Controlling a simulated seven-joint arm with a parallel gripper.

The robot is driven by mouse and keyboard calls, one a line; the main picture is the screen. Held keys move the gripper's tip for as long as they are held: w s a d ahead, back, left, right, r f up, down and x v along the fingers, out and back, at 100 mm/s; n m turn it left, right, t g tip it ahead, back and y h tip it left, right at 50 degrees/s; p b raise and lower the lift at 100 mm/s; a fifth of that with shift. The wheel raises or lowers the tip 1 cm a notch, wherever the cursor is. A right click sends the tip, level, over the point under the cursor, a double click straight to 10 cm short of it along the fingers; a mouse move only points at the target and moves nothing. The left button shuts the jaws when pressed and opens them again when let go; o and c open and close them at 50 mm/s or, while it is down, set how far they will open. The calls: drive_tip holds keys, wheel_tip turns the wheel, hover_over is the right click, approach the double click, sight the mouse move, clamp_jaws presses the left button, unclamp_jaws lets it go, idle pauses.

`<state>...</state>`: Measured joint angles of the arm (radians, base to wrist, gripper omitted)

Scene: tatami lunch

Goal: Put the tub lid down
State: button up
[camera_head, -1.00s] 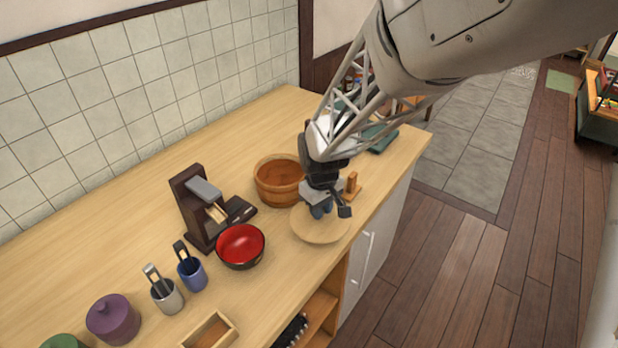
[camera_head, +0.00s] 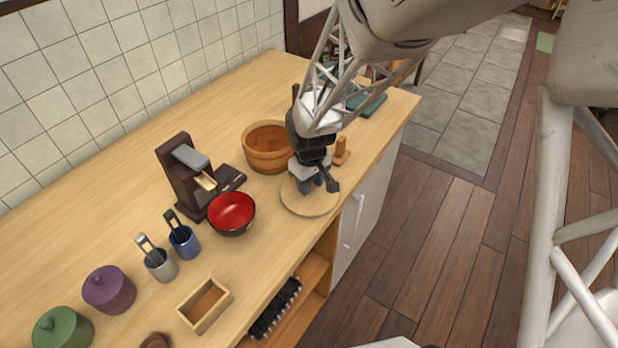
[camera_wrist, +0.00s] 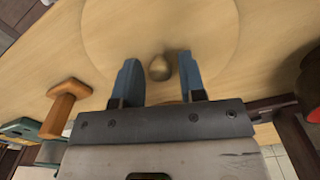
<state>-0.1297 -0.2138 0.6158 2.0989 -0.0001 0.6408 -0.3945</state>
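The tub lid (camera_head: 298,208) is a round, pale wooden disc lying flat on the counter near its front edge. In the wrist view the lid (camera_wrist: 110,35) shows its small round knob (camera_wrist: 158,68) between my two blue fingers. My gripper (camera_head: 315,186) is right over the lid, pointing down. Its fingers are apart, with a visible gap on each side of the knob. The wooden tub (camera_head: 267,160) stands open and uncovered just behind the lid, to the left of my gripper.
A red bowl (camera_head: 231,213) sits close left of the lid. A small wooden stand (camera_head: 341,152) is close on its right. A dark wooden device (camera_head: 185,178), two cups, lidded pots and a small box (camera_head: 205,305) stand further left. The counter's front edge is near.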

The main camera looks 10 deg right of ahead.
sight(312, 185)
drive_tip(key=shift+o, duration=0.6)
wheel_tip(312, 185, up, 12)
drive_tip(key=shift+r, duration=0.15)
idle(0.4)
idle(0.3)
drive_tip(key=s+d+r+m+t, duration=0.1)
drive_tip(key=s+d+r+m, duration=0.1)
drive_tip(key=s+r, duration=0.2)
drive_tip(key=s+d+r+m, duration=0.2)
drive_tip(key=s+r, duration=0.2)
drive_tip(key=s, duration=0.6)
drive_tip(key=s+d+r+m+t, duration=0.1)
drive_tip(key=s+d+r+m, duration=0.1)
drive_tip(key=s, duration=0.5)
drive_tip(key=shift+s+d+r+t, duration=0.35)
drive_tip(key=shift+d+r, duration=0.2)
drive_tip(key=shift+r, duration=0.35)
